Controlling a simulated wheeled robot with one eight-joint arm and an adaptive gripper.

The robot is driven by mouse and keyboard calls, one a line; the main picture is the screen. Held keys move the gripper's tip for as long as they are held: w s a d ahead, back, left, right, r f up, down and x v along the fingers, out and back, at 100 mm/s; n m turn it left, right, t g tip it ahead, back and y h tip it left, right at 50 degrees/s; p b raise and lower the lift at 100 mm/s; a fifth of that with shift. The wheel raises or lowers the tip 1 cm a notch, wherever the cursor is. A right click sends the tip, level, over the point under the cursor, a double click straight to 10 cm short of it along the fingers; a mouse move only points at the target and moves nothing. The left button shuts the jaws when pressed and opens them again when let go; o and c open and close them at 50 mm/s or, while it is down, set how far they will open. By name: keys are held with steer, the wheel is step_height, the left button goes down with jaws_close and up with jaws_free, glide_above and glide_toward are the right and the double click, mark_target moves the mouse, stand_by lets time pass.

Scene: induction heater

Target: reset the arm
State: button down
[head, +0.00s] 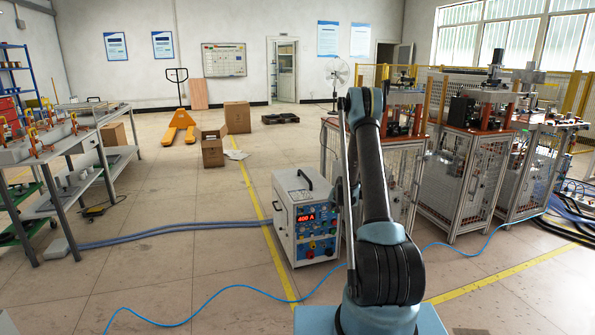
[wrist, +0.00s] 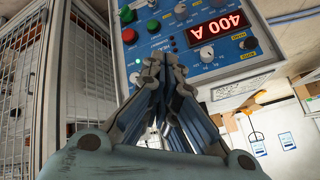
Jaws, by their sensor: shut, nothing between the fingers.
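My gripper (wrist: 165,75) is in the middle of the wrist view, its fingers converged and shut with nothing between them. It is close in front of the heater's blue control panel (wrist: 200,45); whether the fingertips touch a knob there I cannot tell. In the head view the white induction heater (head: 307,217) stands on the floor, with a red display (head: 306,218) that reads 400 A. My arm (head: 372,190) reaches forward just right of the heater. The gripper itself is mostly hidden behind the arm in the head view.
Caged workstations (head: 460,180) stand close on the right. A metal table (head: 75,145) is at the left. Grey hoses (head: 170,230) and a blue cable (head: 215,295) cross the floor. Cardboard boxes (head: 237,117) and an orange pallet truck (head: 180,124) are farther back. The floor left of the heater is mostly clear.

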steer(key=s+r+n+g, duration=0.2)
steer(key=s+r+g, duration=0.1)
steer(key=s+r, duration=2.45)
steer(key=s+r+n+h, duration=0.1)
steer(key=s+r, duration=0.2)
steer(key=s, duration=1.7)
steer(key=s+f+g, duration=0.1)
steer(key=s+f, duration=0.2)
steer(key=s, duration=0.6)
steer(key=s+f+n+g, duration=0.1)
steer(key=s+f, duration=0.2)
steer(key=s, duration=0.6)
steer(key=shift+d+h, duration=0.15)
steer(key=shift+h, duration=0.25)
